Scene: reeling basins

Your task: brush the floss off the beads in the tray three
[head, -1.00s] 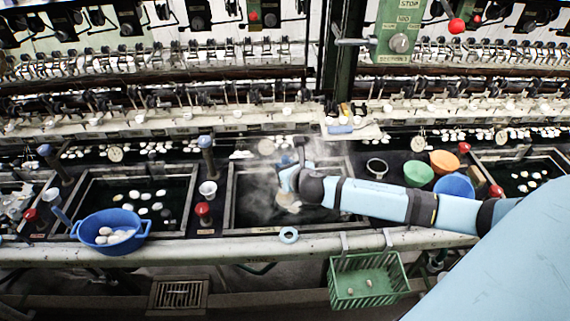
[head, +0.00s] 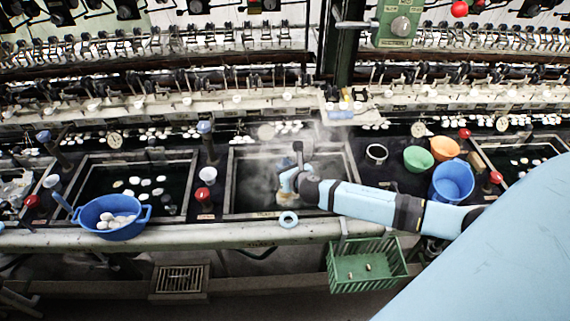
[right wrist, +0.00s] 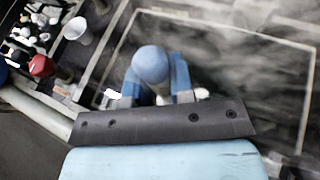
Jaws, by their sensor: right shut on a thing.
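My right gripper (head: 288,185) is over the near part of the steaming middle basin (head: 236,175). It is shut on a brush whose tan bristle end (head: 285,206) hangs down close to the basin's near rim. In the right wrist view a round blue knob (right wrist: 151,65) of the brush stands between the two blue fingers (right wrist: 155,88). Small white pieces show beside the fingers, too unclear to name. Steam and my gripper hide most of the beads in this basin, and I cannot read its number. My left gripper is not in view.
A blue colander (head: 110,227) with white beads stands left on the front ledge. A pale blue ring (head: 288,219) lies at the near rim. Green (head: 418,158), orange (head: 444,148) and blue (head: 452,182) bowls stand right. A green basket (head: 368,268) hangs in front.

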